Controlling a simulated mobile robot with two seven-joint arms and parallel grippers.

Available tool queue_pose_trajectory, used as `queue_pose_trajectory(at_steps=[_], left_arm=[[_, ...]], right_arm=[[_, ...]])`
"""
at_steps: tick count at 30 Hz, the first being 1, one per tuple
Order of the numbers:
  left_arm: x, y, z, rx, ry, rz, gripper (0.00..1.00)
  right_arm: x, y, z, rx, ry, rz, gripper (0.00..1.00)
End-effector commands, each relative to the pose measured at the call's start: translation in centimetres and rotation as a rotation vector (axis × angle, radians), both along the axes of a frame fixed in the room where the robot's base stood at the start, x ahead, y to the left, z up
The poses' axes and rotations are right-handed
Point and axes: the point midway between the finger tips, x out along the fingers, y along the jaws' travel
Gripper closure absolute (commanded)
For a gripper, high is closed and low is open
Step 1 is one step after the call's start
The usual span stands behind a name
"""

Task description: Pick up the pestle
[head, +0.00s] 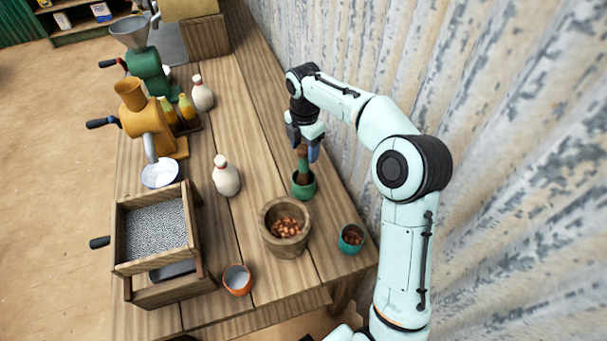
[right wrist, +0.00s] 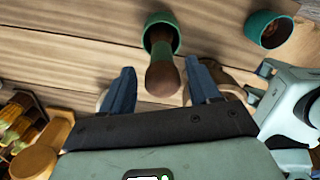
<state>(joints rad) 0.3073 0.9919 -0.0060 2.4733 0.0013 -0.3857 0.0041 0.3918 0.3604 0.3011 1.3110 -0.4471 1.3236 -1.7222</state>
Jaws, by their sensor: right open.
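In the right wrist view the pestle (right wrist: 162,75) points toward the camera from the green cup (right wrist: 160,24). My right gripper (head: 304,149) is open above the cup, around the pestle's top. In the right wrist view its blue fingers (right wrist: 161,90) stand to either side of the pestle's end, with gaps between. My left gripper is not in view.
A wooden mortar bowl (head: 271,240) of brown nuts and a teal cup (head: 351,239) stand in front. A corrugated wall (head: 480,120) runs along the right.

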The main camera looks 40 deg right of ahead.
Motion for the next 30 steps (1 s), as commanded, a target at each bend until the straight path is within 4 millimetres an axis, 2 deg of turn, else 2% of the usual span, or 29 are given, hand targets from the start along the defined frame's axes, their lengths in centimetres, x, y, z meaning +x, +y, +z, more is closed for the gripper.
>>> queue_pose_trajectory(at_steps=[3,7,16,17,22,23,30], left_arm=[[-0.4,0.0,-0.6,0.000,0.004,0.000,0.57],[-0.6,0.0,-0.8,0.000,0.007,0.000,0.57],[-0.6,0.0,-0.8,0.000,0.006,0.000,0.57],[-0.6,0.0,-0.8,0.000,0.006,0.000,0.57],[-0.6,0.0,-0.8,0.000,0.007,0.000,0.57],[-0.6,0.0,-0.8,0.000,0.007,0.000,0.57],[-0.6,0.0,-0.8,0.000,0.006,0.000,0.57]], right_arm=[[-0.3,0.4,-2.3,0.002,0.005,0.002,0.39],[-0.2,0.4,-3.9,0.001,0.004,0.000,0.39],[-0.2,0.4,-4.3,0.000,0.000,0.000,0.39],[-0.2,0.4,-4.3,0.000,0.000,0.000,0.42],[-0.2,0.4,-4.3,0.000,0.001,0.000,0.97],[-0.2,0.4,-4.3,0.000,0.001,0.000,1.00],[-0.1,0.4,-4.2,0.000,-0.001,0.000,1.00]])
